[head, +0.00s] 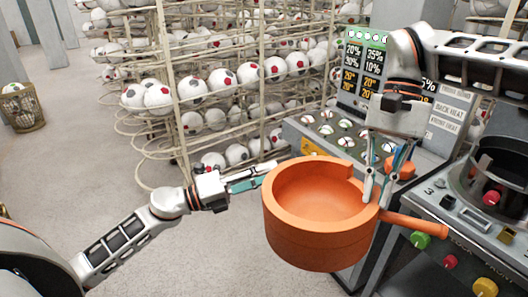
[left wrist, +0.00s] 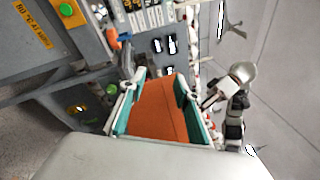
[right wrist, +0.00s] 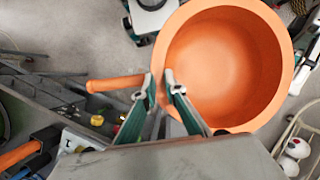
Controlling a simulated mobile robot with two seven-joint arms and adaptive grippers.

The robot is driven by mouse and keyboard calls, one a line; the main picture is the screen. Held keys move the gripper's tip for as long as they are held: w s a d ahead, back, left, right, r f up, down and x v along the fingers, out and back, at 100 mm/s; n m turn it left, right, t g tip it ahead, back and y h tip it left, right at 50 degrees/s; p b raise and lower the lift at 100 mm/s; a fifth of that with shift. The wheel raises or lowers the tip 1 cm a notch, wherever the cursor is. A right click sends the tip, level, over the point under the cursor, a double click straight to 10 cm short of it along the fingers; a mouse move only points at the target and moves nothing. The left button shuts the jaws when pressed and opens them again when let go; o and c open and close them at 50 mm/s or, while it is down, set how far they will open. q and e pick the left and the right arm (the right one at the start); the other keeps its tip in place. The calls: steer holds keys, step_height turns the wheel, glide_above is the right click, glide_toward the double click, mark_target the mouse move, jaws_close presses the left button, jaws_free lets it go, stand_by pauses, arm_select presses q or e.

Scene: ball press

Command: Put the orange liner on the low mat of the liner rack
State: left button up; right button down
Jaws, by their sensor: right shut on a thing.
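The orange liner (head: 310,240) is a deep round bowl with a notch in its rim and a side handle (head: 415,224). It hangs in the air, roughly upright, in the middle of the head view. My right gripper (head: 378,192) is shut on the liner where the handle meets the wall; this grip also shows in the right wrist view (right wrist: 160,82). My left gripper (head: 268,174) is at the liner's left side, its fingers apart. In the left wrist view the liner's orange wall (left wrist: 158,112) shows between those fingers. I cannot make out the low mat or the liner rack.
Wire shelving (head: 205,80) full of white and red balls stands behind. A grey control console (head: 440,212) with coloured knobs and a round opening is at the right, close to the liner's handle. A wire basket (head: 22,108) stands far left. The floor (head: 90,130) at left is clear.

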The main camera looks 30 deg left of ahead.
arm_select(q)
step_height(320, 180, up, 5)
steer(key=m+g, duration=0.3)
steer(key=m, duration=0.4)
arm_select(e)
steer(key=shift+r, duration=0.1)
arm_select(q)
steer(key=m+g+y, duration=0.3)
steer(key=m+g, duration=0.1)
steer(key=m, duration=0.4)
glide_toward(320, 168)
steer(key=x, duration=0.7)
steer(key=shift+w+f, duration=0.2)
steer(key=shift+c, duration=0.4)
